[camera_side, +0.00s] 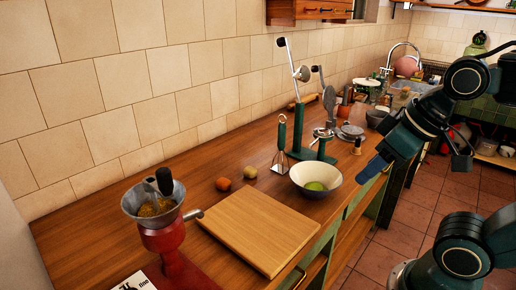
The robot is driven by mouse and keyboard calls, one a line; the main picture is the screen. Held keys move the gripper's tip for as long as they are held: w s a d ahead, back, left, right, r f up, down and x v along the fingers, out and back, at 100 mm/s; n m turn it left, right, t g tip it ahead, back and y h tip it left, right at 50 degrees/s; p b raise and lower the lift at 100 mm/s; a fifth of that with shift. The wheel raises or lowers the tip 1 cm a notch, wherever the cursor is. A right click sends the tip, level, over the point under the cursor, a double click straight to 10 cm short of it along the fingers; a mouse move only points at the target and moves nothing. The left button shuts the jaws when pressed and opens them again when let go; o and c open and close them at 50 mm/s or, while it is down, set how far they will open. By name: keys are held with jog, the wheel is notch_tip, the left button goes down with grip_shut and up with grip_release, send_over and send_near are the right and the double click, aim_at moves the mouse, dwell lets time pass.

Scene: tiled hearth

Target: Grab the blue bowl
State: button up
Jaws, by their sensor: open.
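A bowl (326,172) with a pale cream inside stands upright near the front edge of the wooden counter, and a green round thing (315,187) lies in it. No plainly blue bowl shows; this is the nearest bowl, and its outer side is mostly in shade. My gripper (371,169), with blue fingers, is to the right of the bowl, apart from it, near the counter edge. It is open and seems empty, though its fingers overlap in this view.
A cutting board (258,228) lies left of the bowl, and a red grinder (168,240) stands front left. Two small round fruits (223,184) lie behind the board. A utensil stand (312,150) rises right behind the bowl. Crockery crowds the counter's far end.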

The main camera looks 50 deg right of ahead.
jog(key=c, duration=0.7)
jog(key=shift+o, duration=0.2)
jog(key=shift+w, duration=0.1)
jog(key=w+d+f+m+g, duration=0.1)
jog(key=w+d+f+m, duration=0.6)
jog(key=w+d, duration=0.3)
jog(key=d+f+m+t+y, duration=0.1)
jog(key=d+f+m+y, duration=0.1)
jog(key=d+f+m, duration=0.4)
jog(key=d+f, duration=0.3)
jog(key=d, duration=0.2)
jog(key=shift+w+m, duration=0.3)
jog(key=shift+m, duration=0.1)
jog(key=shift+a+f, duration=0.1)
